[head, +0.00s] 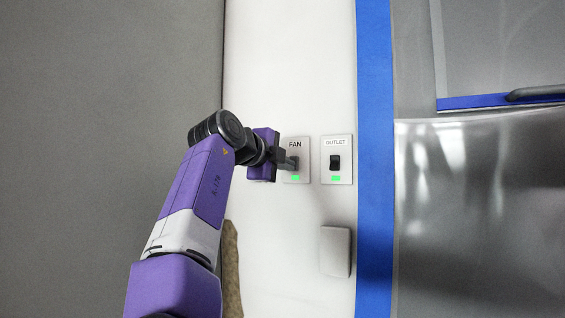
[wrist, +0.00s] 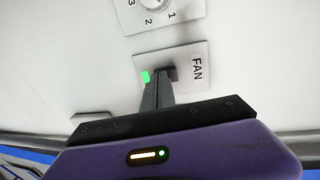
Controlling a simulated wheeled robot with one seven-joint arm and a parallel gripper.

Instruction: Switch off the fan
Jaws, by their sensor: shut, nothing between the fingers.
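The fan switch plate (head: 304,148), labelled FAN, is on the white wall, with a green light lit at its bottom. The plate also shows in the wrist view (wrist: 196,54), turned sideways, with its green light at the left. My gripper (head: 291,161) is shut and empty, with its fingertips at the dark switch toggle. In the wrist view my gripper (wrist: 160,77) reaches up to the dark toggle (wrist: 173,73). The fingers partly hide the toggle, so its position and whether they touch it are unclear.
An OUTLET switch plate (head: 345,173) with its own green light is just right of the fan plate. A blank grey cover (head: 335,251) is below it. A dial plate (wrist: 140,20) with numbers shows in the wrist view. A blue strip (head: 375,230) runs down the right.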

